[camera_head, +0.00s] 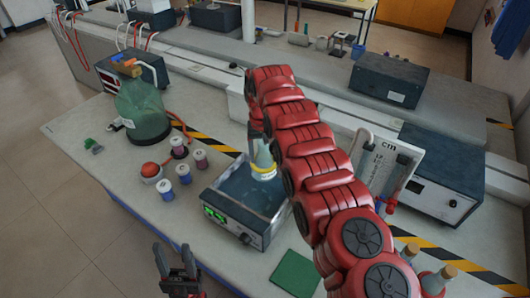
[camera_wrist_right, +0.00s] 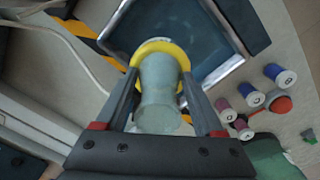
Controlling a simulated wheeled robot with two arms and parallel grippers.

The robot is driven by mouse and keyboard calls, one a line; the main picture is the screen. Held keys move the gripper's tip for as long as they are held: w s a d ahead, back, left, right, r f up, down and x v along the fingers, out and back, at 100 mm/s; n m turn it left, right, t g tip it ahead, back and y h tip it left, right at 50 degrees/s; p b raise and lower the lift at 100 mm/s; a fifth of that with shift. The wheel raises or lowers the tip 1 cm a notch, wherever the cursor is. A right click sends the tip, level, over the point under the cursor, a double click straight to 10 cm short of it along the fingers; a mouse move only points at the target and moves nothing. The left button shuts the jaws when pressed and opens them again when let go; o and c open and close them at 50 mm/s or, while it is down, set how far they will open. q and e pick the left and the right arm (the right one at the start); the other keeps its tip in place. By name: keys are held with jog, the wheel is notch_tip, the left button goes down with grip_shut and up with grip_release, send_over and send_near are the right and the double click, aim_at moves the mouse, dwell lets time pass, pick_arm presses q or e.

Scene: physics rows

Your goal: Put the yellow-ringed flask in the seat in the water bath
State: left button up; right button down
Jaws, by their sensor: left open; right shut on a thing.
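The yellow-ringed flask (camera_head: 264,163) is held upright over the water bath (camera_head: 235,229) in the head view. It also shows in the right wrist view (camera_wrist_right: 159,95), between the two fingers of my right gripper (camera_wrist_right: 160,110), which is shut on it. In the head view my red right arm hides most of that gripper. The bath is an open basin of dark blue water with a green display on its front; the right wrist view shows its rim (camera_wrist_right: 215,72). The seat cannot be made out. My left gripper (camera_head: 177,265) is open and empty at the bench's front edge.
A green mat (camera_head: 296,273) lies right of the bath, near stoppered flasks (camera_head: 437,279).

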aim_at(255, 168)
jog(key=shift+w+a, duration=0.1)
jog(key=shift+s+a+f+p, duration=0.25)
jog(key=shift+a+f, duration=0.15)
jog(key=shift+f, duration=0.1)
jog(key=shift+s+a+f+p, duration=0.1)
jog(key=shift+a+f+p, duration=0.1)
jog(key=shift+a+f, duration=0.2)
jog(key=shift+s+a+f+p, duration=0.2)
jog(key=shift+a+f, duration=0.05)
jog(key=shift+f, duration=0.35)
jog(key=shift+s+a+f+p, duration=0.15)
jog(key=shift+a+f, duration=0.1)
jog(key=shift+f, duration=0.3)
jog(key=shift+f+b, duration=0.45)
jog(key=shift+f, duration=0.55)
notch_tip(255, 168, down, 7)
jog(key=b, duration=0.5)
jog(key=shift+f+b, duration=0.1)
jog(key=shift+b, duration=0.3)
jog(key=shift+f, duration=0.3)
grip_release()
jog(key=shift+s, duration=0.1)
